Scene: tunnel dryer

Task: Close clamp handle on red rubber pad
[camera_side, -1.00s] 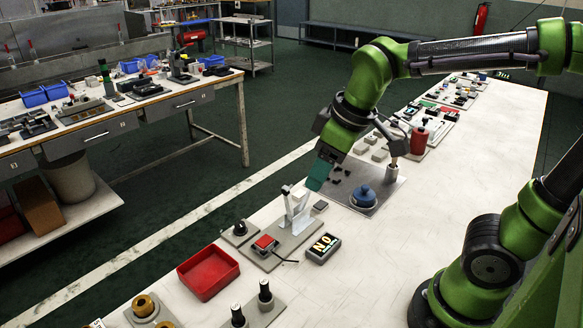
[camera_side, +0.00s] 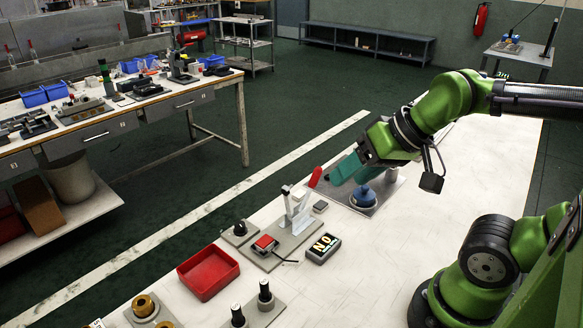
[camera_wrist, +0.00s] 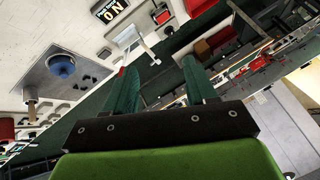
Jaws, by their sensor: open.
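The metal toggle clamp (camera_side: 298,210) stands on a grey base plate (camera_side: 289,239). Its red-gripped handle (camera_side: 315,178) points up and to the right. The red rubber pad (camera_side: 265,243) is on the same plate, left of the clamp. My gripper (camera_side: 346,180) has teal fingers, spread apart and empty, just right of the red handle grip in the side view. I cannot tell whether a finger touches it. In the wrist view my gripper (camera_wrist: 159,65) is open. The clamp (camera_wrist: 146,45) and red pad (camera_wrist: 162,17) show beyond the fingers, with the handle's red tip by the left finger.
A display box (camera_side: 323,248) reading ON stands beside the plate. A red tray (camera_side: 208,272) and a black knob (camera_side: 240,229) are to the left. A blue round part (camera_side: 363,196) sits on a plate behind. The table's right side is clear.

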